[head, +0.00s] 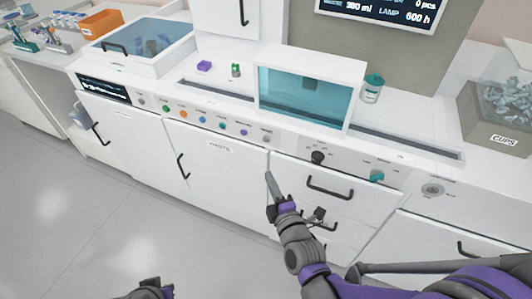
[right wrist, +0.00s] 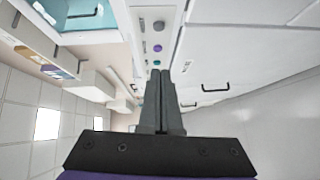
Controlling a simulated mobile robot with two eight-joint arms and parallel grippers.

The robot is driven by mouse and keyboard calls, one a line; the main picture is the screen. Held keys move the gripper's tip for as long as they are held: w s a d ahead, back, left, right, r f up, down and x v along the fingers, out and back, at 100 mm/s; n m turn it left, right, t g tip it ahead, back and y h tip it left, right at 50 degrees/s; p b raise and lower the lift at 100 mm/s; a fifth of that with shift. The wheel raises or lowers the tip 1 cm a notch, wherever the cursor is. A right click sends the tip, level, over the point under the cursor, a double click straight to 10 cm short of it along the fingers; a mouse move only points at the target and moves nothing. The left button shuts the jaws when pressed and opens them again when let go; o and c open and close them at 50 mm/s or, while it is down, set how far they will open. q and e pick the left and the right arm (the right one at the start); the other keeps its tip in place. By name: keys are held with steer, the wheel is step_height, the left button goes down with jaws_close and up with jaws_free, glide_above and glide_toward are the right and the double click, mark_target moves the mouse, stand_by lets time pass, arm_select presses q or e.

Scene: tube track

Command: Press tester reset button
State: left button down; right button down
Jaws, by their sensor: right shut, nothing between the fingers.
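The tester's front panel (head: 214,128) carries a row of small round buttons. From left to right they include a green button (head: 165,107), an orange button (head: 182,113), a blue button (head: 202,119), a teal button (head: 222,125), a purple button (head: 243,132) and a grey button (head: 266,139). I cannot read which is reset. My right gripper (head: 268,174) is shut and empty, below the grey button and apart from the panel. The right wrist view shows its closed fingers (right wrist: 161,72) pointing toward the row, with the grey button (right wrist: 158,25) and purple button (right wrist: 157,48) ahead. A dark part of my left arm (head: 150,289) shows at the bottom edge; its fingers are unclear.
A black knob (head: 318,157) and a teal knob (head: 377,176) sit right of the buttons. Drawer handles (head: 330,187) stick out below. A glass-fronted box (head: 305,97) stands on the counter. The floor (head: 90,220) in front is clear.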

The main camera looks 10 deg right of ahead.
arm_select(q)
steer(key=shift+f, duration=0.2)
arm_select(e)
steer(key=shift+w, duration=0.1)
glide_toward(263, 139)
steer(key=w+a, duration=0.3)
arm_select(q)
steer(key=shift+f+b, duration=0.4)
steer(key=shift+b, duration=0.05)
arm_select(e)
steer(key=shift+w+d+f, duration=0.2)
steer(key=shift+w+d, duration=0.35)
steer(key=shift+w, duration=0.2)
steer(key=shift+w+d+f, duration=0.2)
steer(key=shift+w+d, duration=0.4)
steer(key=shift+w, duration=0.1)
arm_select(q)
steer(key=shift+d, duration=0.1)
arm_select(e)
steer(key=shift+d, duration=0.1)
